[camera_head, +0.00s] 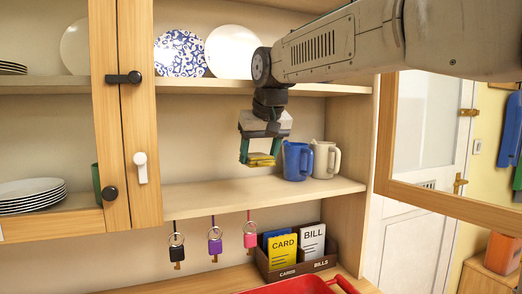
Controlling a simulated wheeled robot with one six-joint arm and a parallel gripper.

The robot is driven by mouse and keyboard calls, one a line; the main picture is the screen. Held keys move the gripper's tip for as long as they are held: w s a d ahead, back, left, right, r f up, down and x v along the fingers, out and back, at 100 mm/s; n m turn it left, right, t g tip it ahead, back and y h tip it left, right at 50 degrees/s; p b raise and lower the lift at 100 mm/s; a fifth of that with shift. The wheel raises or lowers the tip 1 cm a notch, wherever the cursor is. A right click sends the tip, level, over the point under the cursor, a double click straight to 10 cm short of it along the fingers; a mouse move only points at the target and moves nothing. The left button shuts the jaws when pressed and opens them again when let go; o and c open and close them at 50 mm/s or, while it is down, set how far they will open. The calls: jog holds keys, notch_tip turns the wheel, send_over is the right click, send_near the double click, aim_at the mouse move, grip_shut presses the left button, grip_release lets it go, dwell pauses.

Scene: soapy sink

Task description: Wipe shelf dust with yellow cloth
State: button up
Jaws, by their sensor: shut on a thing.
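My gripper (261,155) points down over the middle shelf of the cupboard and is shut on the yellow cloth (261,160). The cloth is a small folded bundle between the fingertips, held just above the shelf (210,197) or close to it; I cannot tell whether it touches. The shelf is pale wood. I cannot make out any dust on it. A blue mug (296,160) stands on the shelf just right of my gripper, with a cream mug (326,160) beside it.
Plates (232,52) lean on the upper shelf. Stacked plates (30,194) and a partly hidden green cup (96,183) are left. Keys (215,245) hang below the shelf. A card box (300,265) and red tray (300,286) are lower. An open cupboard door (450,207) is right.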

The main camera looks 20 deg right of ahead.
jog(key=shift+a+f, duration=0.25)
jog(key=shift+f, duration=3.65)
jog(key=shift+a, duration=1.95)
jog(key=d, duration=0.4)
jog(key=shift+r, duration=4.1)
